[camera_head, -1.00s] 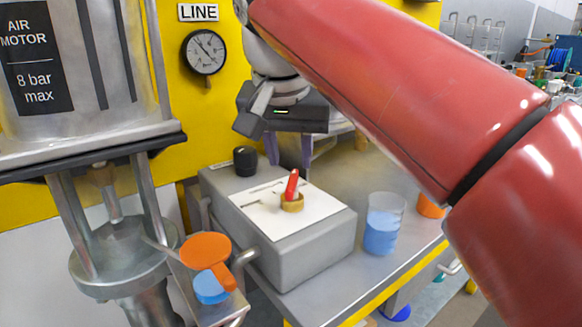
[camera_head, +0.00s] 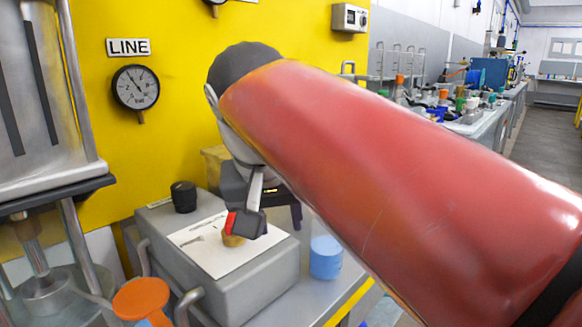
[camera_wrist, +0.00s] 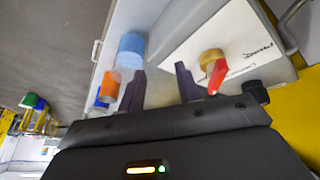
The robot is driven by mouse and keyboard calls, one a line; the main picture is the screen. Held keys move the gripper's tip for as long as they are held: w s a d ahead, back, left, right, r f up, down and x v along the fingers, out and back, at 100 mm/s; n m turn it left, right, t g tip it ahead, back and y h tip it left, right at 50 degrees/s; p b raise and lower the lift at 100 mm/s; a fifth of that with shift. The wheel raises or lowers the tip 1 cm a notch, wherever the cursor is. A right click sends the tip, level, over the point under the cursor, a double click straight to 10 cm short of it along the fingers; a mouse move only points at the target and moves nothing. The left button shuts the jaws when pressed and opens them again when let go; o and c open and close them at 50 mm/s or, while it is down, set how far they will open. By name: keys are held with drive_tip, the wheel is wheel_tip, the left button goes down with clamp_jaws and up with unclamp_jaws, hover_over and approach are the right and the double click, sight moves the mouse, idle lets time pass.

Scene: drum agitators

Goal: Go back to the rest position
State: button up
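My gripper (camera_wrist: 160,72) shows in the wrist view with its two dark fingers apart and nothing between them. In the head view its dark body (camera_head: 247,190) is above the grey box, partly hidden by my red arm. A small brass ring-shaped part (camera_wrist: 211,57) with a red lever (camera_wrist: 217,76) sits on the white sheet on the box, beside and apart from the fingers in the wrist view. In the head view the red lever (camera_head: 230,222) and brass part (camera_head: 232,240) are partly covered by my gripper.
The grey box (camera_head: 262,285) has a black knob (camera_head: 184,196) and stands on a metal bench. A beaker of blue liquid (camera_head: 325,258) stands right of it. An orange disc-shaped handle (camera_head: 141,298) and the metal drum machine are at left. A yellow wall with a gauge (camera_head: 136,87) is behind.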

drive_tip(key=s+d+f, duration=0.5)
drive_tip(key=d+f, duration=0.4)
drive_tip(key=f, duration=0.1)
drive_tip(key=s+d+f+m+y, duration=0.1)
drive_tip(key=s+d+f, duration=0.4)
drive_tip(key=d+f, duration=0.4)
wheel_tip(320, 180, down, 2)
drive_tip(key=shift+s+d+f, duration=0.2)
drive_tip(key=shift+d, duration=0.1)
idle(0.3)
